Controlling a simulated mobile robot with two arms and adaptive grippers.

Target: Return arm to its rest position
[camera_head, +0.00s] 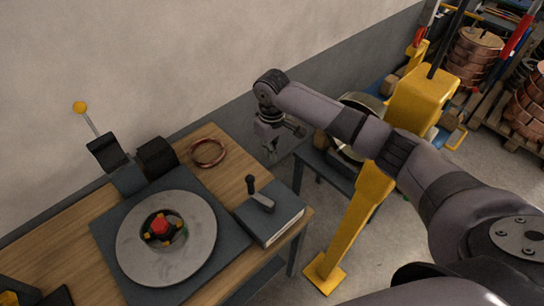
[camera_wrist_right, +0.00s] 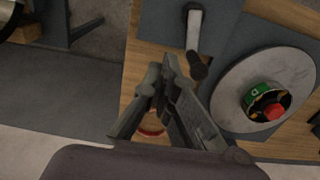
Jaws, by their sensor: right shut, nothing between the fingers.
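My right arm reaches in from the right in the head view. Its right gripper (camera_head: 271,152) hangs pointing down beyond the back right edge of the wooden table (camera_head: 212,133), apart from everything there. In the wrist view the right gripper (camera_wrist_right: 163,72) has its fingers shut with nothing between them. A copper coil ring (camera_head: 208,152) lies on the table to the left of the gripper; in the wrist view it is mostly hidden behind the fingers. My left gripper is not in view.
A round grey disc (camera_head: 140,248) with a red-centred hub sits on the table. A dark box with a crank handle (camera_head: 270,212) stands at its right edge. A yellow post (camera_head: 350,225) stands under my arm. Copper spools (camera_head: 475,55) are at the back right.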

